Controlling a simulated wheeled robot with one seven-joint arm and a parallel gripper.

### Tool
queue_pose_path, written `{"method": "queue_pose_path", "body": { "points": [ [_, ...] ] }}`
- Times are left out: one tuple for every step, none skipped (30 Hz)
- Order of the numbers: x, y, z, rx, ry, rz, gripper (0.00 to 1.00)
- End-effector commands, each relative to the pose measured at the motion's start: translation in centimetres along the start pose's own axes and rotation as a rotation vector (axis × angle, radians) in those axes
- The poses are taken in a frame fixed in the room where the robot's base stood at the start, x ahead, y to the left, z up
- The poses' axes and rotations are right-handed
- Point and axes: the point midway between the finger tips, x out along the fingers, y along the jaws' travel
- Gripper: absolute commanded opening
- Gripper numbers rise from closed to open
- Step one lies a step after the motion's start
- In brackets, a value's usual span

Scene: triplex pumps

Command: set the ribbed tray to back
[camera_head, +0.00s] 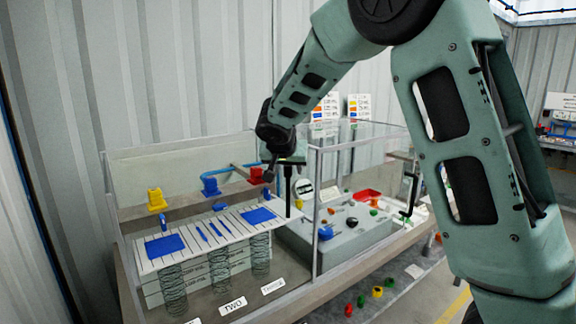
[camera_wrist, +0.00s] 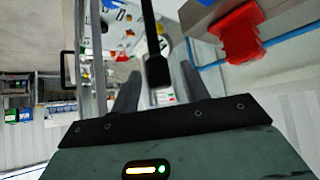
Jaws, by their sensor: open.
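A white tray with ribs or slots (camera_head: 190,255) lies in the left bay of the glass-sided bench, above several coil springs, with blue pieces on it; I take this for the ribbed tray. A black upright lever with a crossbar top (camera_head: 288,186) stands at its right end. My gripper (camera_head: 272,163) is above the tray's right end, close to the lever top. In the wrist view my gripper (camera_wrist: 158,68) has its two grey fingers apart, with a black bar (camera_wrist: 153,40) showing between them. I cannot tell whether they touch it. The tray is not clear in the wrist view.
Yellow (camera_head: 157,200), blue (camera_head: 210,186) and red (camera_head: 257,174) fittings stand along the back. A glass partition (camera_head: 316,210) separates the right bay, which holds a grey block (camera_head: 345,232) with small coloured parts. A second black handle (camera_head: 409,193) stands at the right.

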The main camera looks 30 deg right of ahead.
Motion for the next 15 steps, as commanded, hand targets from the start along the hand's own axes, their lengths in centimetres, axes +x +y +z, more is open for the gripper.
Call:
{"method": "queue_pose_path", "body": {
  "points": [
    [0.06,0.01,-0.02,0.0,0.0,0.0,0.45],
    [0.08,0.01,-0.01,0.0,0.0,0.0,0.45],
    [0.08,0.01,-0.01,0.0,0.0,0.0,0.45],
    [0.08,0.01,-0.01,0.0,0.0,0.0,0.45],
    [0.07,0.01,-0.01,0.0,0.0,0.0,0.45],
    [0.07,0.01,-0.01,0.0,0.0,0.0,0.45],
    [0.07,0.01,-0.01,0.0,0.0,0.0,0.45],
    [0.06,0.01,-0.01,0.0,0.0,0.0,0.37],
    [0.06,0.01,-0.01,0.0,0.0,0.0,0.26],
    [0.06,0.01,-0.01,0.0,0.0,0.0,0.17],
    [0.05,0.01,-0.01,0.0,0.0,0.0,0.09],
    [0.05,0.01,-0.01,0.0,0.0,0.0,0.0],
    [0.05,0.0,-0.01,0.0,0.0,0.0,0.0],
    [0.04,0.01,-0.01,0.0,0.0,0.0,0.0],
    [0.05,0.0,-0.01,0.0,0.0,0.0,0.0]
  ]
}}
